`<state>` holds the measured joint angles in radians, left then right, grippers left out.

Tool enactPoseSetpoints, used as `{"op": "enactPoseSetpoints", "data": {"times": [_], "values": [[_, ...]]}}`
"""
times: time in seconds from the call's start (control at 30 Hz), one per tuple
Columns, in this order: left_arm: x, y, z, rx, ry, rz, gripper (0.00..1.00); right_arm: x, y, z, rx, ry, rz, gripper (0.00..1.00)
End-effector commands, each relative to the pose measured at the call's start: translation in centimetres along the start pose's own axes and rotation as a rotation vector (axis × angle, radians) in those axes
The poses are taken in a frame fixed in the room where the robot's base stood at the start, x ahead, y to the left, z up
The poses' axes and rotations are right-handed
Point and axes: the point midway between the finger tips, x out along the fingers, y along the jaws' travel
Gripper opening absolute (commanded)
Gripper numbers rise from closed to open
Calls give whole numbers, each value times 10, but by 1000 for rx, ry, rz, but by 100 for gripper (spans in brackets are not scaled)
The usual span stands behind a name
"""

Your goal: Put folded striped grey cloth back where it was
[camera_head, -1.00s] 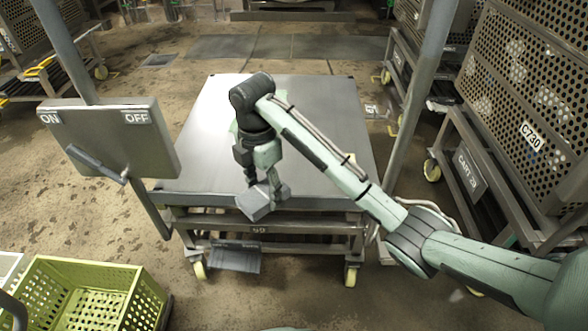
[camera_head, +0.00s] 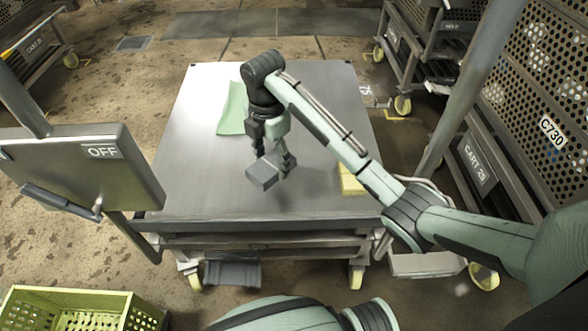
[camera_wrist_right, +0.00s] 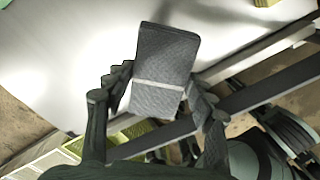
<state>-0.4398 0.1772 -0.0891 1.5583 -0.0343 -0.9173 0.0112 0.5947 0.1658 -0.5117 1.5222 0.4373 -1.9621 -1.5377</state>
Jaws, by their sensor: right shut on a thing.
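The folded grey cloth (camera_head: 263,174) is a small block held above the steel cart top (camera_head: 190,185), towards its front half. My right gripper (camera_head: 272,157) is shut on it. In the right wrist view the cloth (camera_wrist_right: 166,60) sits between the two fingers (camera_wrist_right: 160,88) and has a pale stripe across it. The cloth appears raised off the top, but the exact gap is hard to tell. My left gripper is not in view.
A pale green cloth (camera_head: 232,112) lies on the cart top, left of my gripper. A yellow item (camera_head: 351,181) lies near its right edge, partly behind my arm.

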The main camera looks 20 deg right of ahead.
Motion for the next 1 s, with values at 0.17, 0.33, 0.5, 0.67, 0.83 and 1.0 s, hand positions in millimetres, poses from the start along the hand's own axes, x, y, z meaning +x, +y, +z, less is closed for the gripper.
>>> {"op": "enactPoseSetpoints", "data": {"times": [0.17,0.33,0.5,0.67,0.83,1.0], "values": [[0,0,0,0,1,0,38,24,-10,39,2,1,-3,32],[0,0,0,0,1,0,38,37,-14,59,0,1,-1,32],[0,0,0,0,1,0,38,46,-15,63,0,2,-1,32],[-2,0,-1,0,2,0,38,68,-16,62,0,4,-3,32],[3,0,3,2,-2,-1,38,79,-15,63,-1,1,1,32],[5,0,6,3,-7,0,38,79,-15,63,-1,1,1,32]]}}
